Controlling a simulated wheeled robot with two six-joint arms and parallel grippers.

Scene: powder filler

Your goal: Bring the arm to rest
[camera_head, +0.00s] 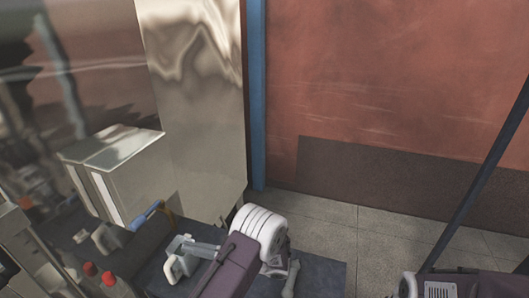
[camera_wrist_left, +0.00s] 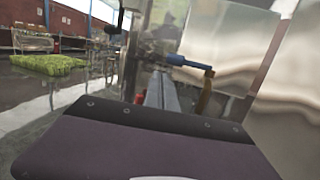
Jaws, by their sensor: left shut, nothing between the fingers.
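My left gripper (camera_head: 182,258) is at the lower middle of the head view, beside my purple and white arm links. It also shows in the wrist view (camera_wrist_left: 160,92), where its grey fingers are together with nothing between them. It is apart from the steel machine. My right arm shows only in part at the lower right of the head view, and its gripper is not in view.
A steel cabinet (camera_head: 200,95) and a metal box (camera_head: 120,160) stand at the left. A blue handle (camera_head: 147,216) is near my left gripper, and also shows in the wrist view (camera_wrist_left: 188,63). Red knobs (camera_head: 108,278) sit lower left. Tiled floor (camera_head: 330,212) is open to the right.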

